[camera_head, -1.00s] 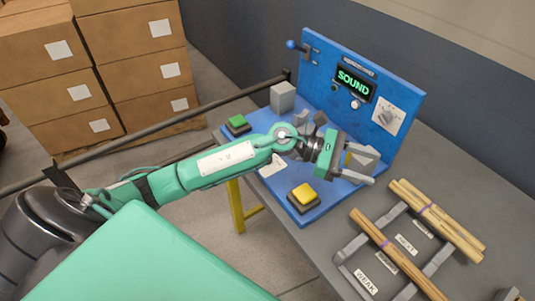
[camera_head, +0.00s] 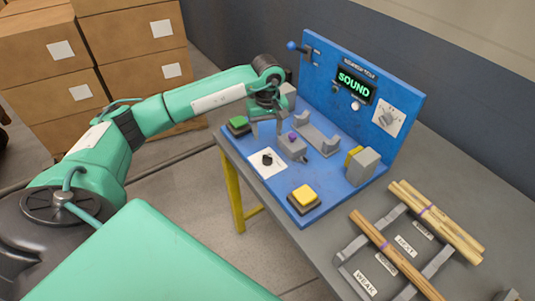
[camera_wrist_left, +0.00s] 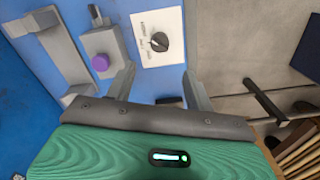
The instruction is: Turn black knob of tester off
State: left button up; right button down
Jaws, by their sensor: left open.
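The tester is a blue panel (camera_head: 322,75) and base with a lit display (camera_head: 354,84) reading "SOUND". The black knob (camera_head: 267,160) sits on a white plate (camera_head: 274,172) at the base's front left. In the left wrist view the black knob (camera_wrist_left: 160,41) lies beyond the gap between my fingers, with small labels beside it too small to read surely. My left gripper (camera_head: 267,132) is open and empty, pointing down above and behind the knob, apart from it. My left fingers also show in the wrist view (camera_wrist_left: 158,74). My right gripper is not in view.
A grey block with a purple button (camera_head: 293,137) stands close to the knob. A green button (camera_head: 238,123), a yellow button (camera_head: 303,195) and a grey cradle (camera_head: 318,138) are on the base. A grey dial (camera_head: 387,117) is on the panel. Wood bundles (camera_head: 437,215) lie at right.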

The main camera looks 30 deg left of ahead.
aim_at(267, 156)
pick_arm(q)
notch_tip(267, 156, down, 10)
jog(key=shift+r+p, duration=0.1)
jog(key=shift+p, duration=1.15)
jog(key=shift+f, duration=0.8)
